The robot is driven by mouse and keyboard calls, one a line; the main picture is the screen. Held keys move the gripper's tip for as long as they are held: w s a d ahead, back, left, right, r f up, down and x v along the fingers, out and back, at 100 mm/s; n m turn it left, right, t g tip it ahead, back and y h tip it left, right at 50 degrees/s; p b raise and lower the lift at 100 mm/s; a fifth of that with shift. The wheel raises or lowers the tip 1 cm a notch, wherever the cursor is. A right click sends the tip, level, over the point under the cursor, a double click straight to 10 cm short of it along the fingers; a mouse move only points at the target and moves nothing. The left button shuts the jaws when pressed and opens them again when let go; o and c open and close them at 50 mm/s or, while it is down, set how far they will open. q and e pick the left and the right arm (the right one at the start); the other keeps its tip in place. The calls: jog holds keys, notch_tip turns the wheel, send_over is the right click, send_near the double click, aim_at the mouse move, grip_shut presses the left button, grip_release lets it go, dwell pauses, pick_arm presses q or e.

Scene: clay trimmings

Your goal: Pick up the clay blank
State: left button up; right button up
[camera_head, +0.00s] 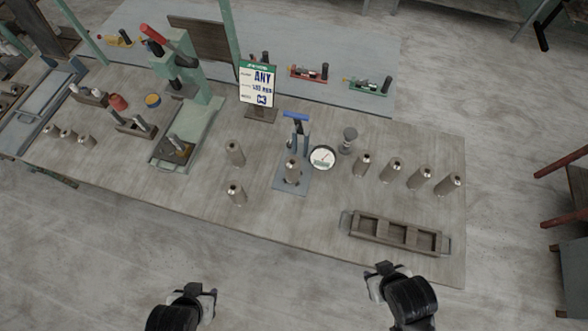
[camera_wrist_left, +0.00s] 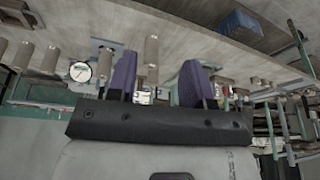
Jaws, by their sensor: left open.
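Several grey-brown upright cylinders with pale tops stand on the bench, and I cannot tell which is the clay blank. Two stand left of the blue-handled clamp, the rear one (camera_head: 235,153) and the front one (camera_head: 236,192). One (camera_head: 292,171) stands on the clamp's base (camera_head: 291,187). A row (camera_head: 391,170) stands to the right. My left gripper (camera_head: 194,289) is in front of the bench, apart from all of them. Its two purple fingers are spread and empty in the left wrist view (camera_wrist_left: 157,82). My right gripper (camera_head: 382,270) is near the bench's front edge; its jaw opening is unclear.
A wooden tray (camera_head: 349,228) with three compartments lies at the front right. A dial gauge (camera_head: 322,157) and a small grey stand (camera_head: 348,140) are right of the clamp. A sign (camera_head: 258,86) stands behind it. A green press (camera_head: 199,117) stands at left. The front middle is bare.

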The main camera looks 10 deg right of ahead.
pick_arm(q)
jog(key=shift+o, duration=0.4)
jog(key=o, duration=0.8)
